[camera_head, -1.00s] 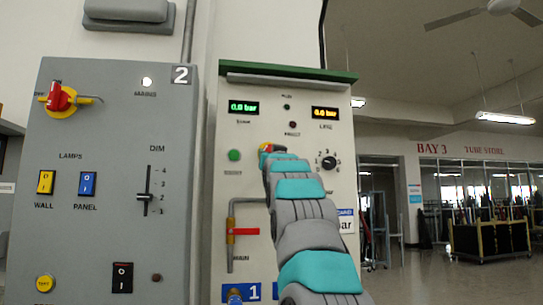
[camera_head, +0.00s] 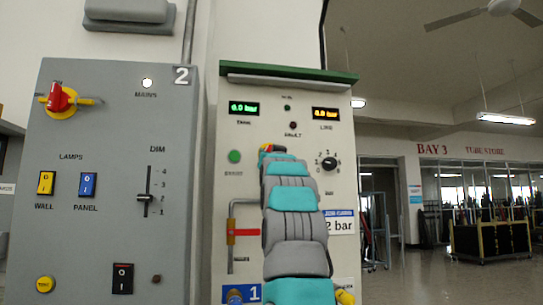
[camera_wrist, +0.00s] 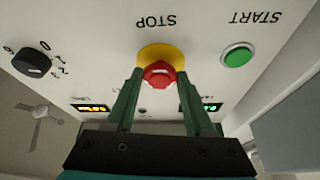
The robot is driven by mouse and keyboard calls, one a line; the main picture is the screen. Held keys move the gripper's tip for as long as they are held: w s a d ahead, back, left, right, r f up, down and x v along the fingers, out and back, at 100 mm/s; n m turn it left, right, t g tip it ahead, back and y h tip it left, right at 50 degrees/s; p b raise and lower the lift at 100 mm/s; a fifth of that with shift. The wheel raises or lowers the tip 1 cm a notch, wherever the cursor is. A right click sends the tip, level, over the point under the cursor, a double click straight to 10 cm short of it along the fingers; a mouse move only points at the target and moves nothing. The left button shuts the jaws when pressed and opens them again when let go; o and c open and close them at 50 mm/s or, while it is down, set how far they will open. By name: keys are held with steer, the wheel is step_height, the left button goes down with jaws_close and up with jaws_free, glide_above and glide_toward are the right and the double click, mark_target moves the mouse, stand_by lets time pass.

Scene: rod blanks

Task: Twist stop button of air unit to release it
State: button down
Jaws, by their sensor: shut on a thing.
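The air unit (camera_head: 244,180) is the cream panel with a green top edge, marked 1. Its red stop button (camera_wrist: 159,73) on a yellow collar (camera_wrist: 161,53) shows in the wrist view under the upside-down word STOP. My gripper (camera_wrist: 159,79) is shut on the red button, with one dark green finger on each side of it. In the head view my arm covers most of the button, and only a bit of red and yellow shows at the arm's far end.
The green start button (camera_wrist: 238,55) and a black selector knob (camera_wrist: 32,63) flank the stop button. A red-handled valve on a pipe (camera_head: 243,232) is left of my arm. A grey panel marked 2 (camera_head: 110,130) stands further left. Open floor lies to the right.

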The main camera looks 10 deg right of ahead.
steer(key=shift+w+a+m+h+p, duration=0.15)
steer(key=shift+m+h+p, duration=0.5)
steer(key=shift+m, duration=0.65)
steer(key=shift+r+m+g+h+p, duration=0.1)
steer(key=shift+m+g+h+p, duration=0.2)
steer(key=shift+m, duration=0.4)
steer(key=shift+m+h, duration=0.35)
steer(key=shift+m, duration=0.05)
steer(key=c, duration=0.6)
jaws_free()
steer(key=shift+a, duration=0.1)
steer(key=o, duration=0.3)
steer(key=shift+o, duration=0.2)
steer(key=b+v, duration=0.2)
steer(key=v, duration=0.6)
